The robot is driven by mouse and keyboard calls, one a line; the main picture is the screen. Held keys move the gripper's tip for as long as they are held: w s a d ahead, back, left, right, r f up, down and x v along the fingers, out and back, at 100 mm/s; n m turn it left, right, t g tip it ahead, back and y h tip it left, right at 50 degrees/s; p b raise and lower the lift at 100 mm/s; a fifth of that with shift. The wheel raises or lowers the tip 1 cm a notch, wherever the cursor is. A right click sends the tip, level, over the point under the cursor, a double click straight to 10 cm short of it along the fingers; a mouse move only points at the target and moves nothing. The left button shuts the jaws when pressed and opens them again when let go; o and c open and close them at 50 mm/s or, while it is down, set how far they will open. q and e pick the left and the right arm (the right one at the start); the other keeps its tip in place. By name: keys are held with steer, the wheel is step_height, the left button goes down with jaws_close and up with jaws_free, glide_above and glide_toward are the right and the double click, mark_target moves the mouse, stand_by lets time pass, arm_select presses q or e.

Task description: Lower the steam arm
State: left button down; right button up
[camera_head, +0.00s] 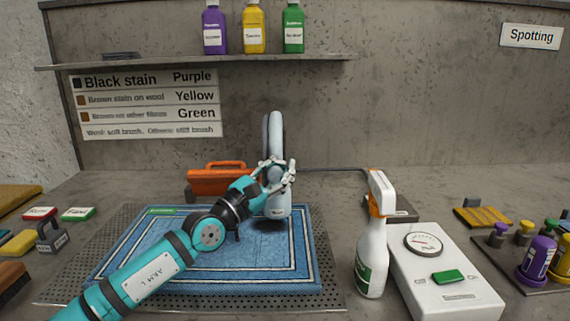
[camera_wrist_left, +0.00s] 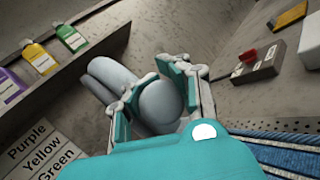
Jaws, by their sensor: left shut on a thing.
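The steam arm (camera_head: 276,135) is a pale grey-blue curved tube that rises behind the rug and bends down to a rounded head (camera_head: 279,207) over the rug's right part. My left gripper (camera_head: 278,175) is shut on the steam arm just above its head. In the left wrist view the steam arm (camera_wrist_left: 160,102) lies between the two fingers (camera_wrist_left: 158,88). The blue rug (camera_head: 190,262) with white border lines lies flat on a perforated metal plate (camera_head: 334,293). I cannot tell whether the head touches the rug. My right gripper is not in view.
A white spray bottle (camera_head: 371,250) and a white control box (camera_head: 440,270) with a dial and green switch stand right of the rug. An orange tool (camera_head: 215,180) sits behind it. Brushes and labelled blocks lie at left. A shelf (camera_head: 200,62) holds three bottles.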

mark_target(271, 181)
arm_select(q)
step_height(271, 181, down, 3)
steer(key=shift+r, duration=0.1)
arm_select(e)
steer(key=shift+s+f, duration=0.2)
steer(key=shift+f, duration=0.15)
arm_select(q)
steer(key=c, duration=1.9)
jaws_free()
steer(key=o, duration=0.4)
steer(key=shift+s+a+r+y, duration=0.25)
steer(key=shift+s+a+y, duration=0.05)
steer(key=shift+s+a, duration=0.3)
steer(key=o, duration=0.5)
steer(key=shift+s+a+r, duration=0.1)
steer(key=shift+a, duration=0.2)
steer(key=shift+o, duration=0.6)
steer(key=shift+a, duration=0.1)
steer(key=shift+w+r, duration=0.15)
steer(key=shift+w, duration=0.1)
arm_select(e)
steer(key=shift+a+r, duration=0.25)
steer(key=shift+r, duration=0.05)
arm_select(q)
steer(key=shift+r, duration=0.1)
